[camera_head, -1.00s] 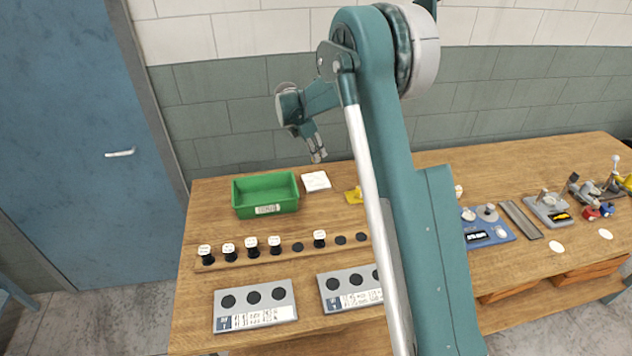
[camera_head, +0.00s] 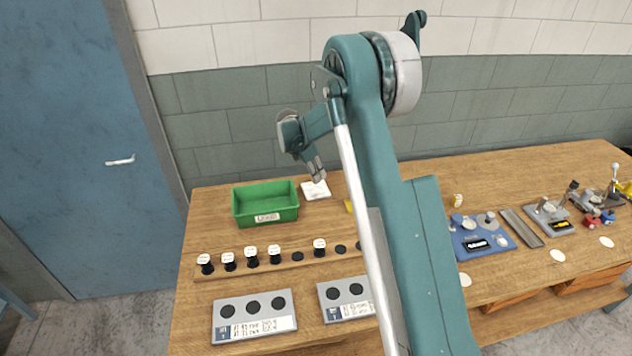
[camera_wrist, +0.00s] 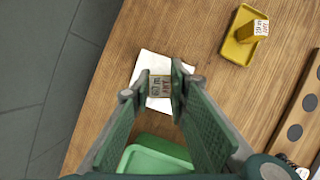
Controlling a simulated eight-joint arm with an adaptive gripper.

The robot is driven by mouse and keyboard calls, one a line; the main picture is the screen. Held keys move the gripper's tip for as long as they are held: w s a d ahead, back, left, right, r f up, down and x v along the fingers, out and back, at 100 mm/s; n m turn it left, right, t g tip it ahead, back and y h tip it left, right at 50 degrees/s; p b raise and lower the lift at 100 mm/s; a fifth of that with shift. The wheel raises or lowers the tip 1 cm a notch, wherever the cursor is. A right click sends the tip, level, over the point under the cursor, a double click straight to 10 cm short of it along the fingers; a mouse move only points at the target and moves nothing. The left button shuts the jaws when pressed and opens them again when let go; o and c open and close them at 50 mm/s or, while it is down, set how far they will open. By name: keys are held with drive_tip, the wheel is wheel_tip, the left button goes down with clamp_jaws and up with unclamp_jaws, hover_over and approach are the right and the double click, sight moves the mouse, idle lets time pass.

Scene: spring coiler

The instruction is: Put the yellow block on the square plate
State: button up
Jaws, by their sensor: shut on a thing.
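My gripper (camera_head: 318,176) is low over the white square plate (camera_head: 316,192) behind the bench's left part. In the wrist view my gripper (camera_wrist: 158,88) is shut on a small grey-beige labelled block (camera_wrist: 160,86), which lies in line with the white square plate (camera_wrist: 146,66). I cannot tell whether the block touches the plate. A yellow block (camera_wrist: 260,29) with a white label stands on a yellow tray (camera_wrist: 232,50), apart from my gripper. In the head view a bit of yellow (camera_head: 348,206) shows, mostly hidden by my arm.
A green bin (camera_head: 265,218) stands left of the white plate. A wooden strip (camera_head: 225,270) with several black-and-white pieces and two grey panels (camera_head: 284,325) lie nearer the front. A blue device (camera_head: 478,240) stands to the right. Bare wood lies between plate and yellow tray.

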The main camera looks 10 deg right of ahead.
drive_tip(key=shift+f, duration=1.85)
drive_tip(key=shift+f, duration=0.15)
drive_tip(key=o, duration=0.8)
drive_tip(key=shift+o, duration=0.2)
drive_tip(key=v, duration=1.2)
drive_tip(key=shift+a, duration=0.1)
